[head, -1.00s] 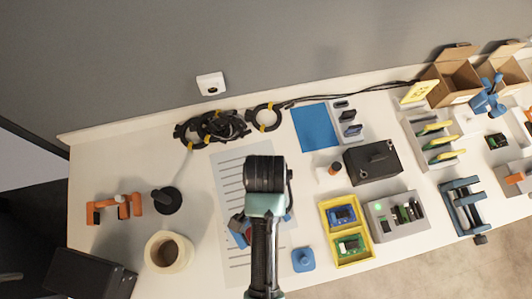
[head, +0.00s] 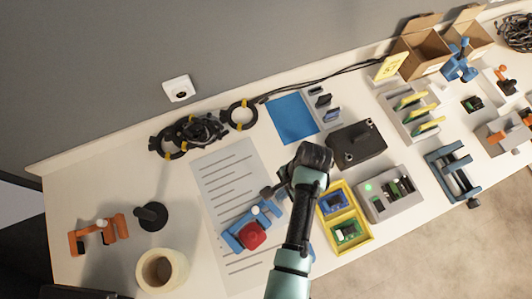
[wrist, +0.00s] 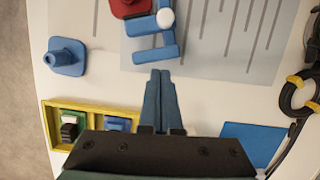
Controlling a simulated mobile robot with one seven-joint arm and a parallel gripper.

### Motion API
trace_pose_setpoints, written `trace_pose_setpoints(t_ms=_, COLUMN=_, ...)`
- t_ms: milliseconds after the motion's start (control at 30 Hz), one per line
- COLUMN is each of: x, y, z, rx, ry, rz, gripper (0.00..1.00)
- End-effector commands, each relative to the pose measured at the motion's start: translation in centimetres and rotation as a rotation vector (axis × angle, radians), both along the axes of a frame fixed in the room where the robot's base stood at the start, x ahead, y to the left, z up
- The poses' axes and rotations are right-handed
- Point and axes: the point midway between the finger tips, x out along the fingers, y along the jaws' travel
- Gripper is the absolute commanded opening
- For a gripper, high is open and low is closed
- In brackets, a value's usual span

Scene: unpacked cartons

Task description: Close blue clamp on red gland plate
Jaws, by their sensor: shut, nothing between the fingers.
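The blue clamp (head: 262,214) lies on the grey lined sheet, with a white round knob on it. The red gland plate (head: 252,236) is at the clamp's lower end. In the wrist view the clamp (wrist: 153,52) and part of the red plate (wrist: 128,8) show at the top, the plate cut off by the frame edge. My gripper (wrist: 160,72) is shut and empty, its fingertips just short of the clamp in that view. In the head view my gripper (head: 270,191) is up and right of the clamp. Whether the clamp is closed on the plate I cannot tell.
A yellow tray (head: 371,237) with circuit boards and a grey box (head: 383,209) stand right of my arm. A blue knobbed block (wrist: 66,57) shows at left in the wrist view. A tape roll (head: 162,270) and orange clamp (head: 97,235) are at left.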

Motion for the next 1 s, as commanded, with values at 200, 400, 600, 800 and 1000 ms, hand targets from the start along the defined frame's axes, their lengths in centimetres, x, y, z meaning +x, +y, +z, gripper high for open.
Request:
trace_pose_setpoints(t_ms=200, x=-1.0, y=2.4, z=-1.6, rx=0.0, ry=0.001, rz=0.005, gripper=0.0)
trace_pose_setpoints(t_ms=400, x=-1.6, y=3.9, z=-1.7, rx=-0.001, ry=-0.001, rz=0.001, gripper=0.0)
trace_pose_setpoints(t_ms=600, x=-1.7, y=4.2, z=-1.8, rx=0.0, ry=-0.001, rz=0.001, gripper=0.0)
trace_pose_setpoints(t_ms=800, x=-1.7, y=4.2, z=-1.8, rx=0.0, ry=-0.001, rz=0.001, gripper=0.0)
trace_pose_setpoints(t_ms=1000, x=-2.3, y=5.2, z=-1.5, rx=-0.001, ry=0.001, rz=0.002, gripper=0.0)
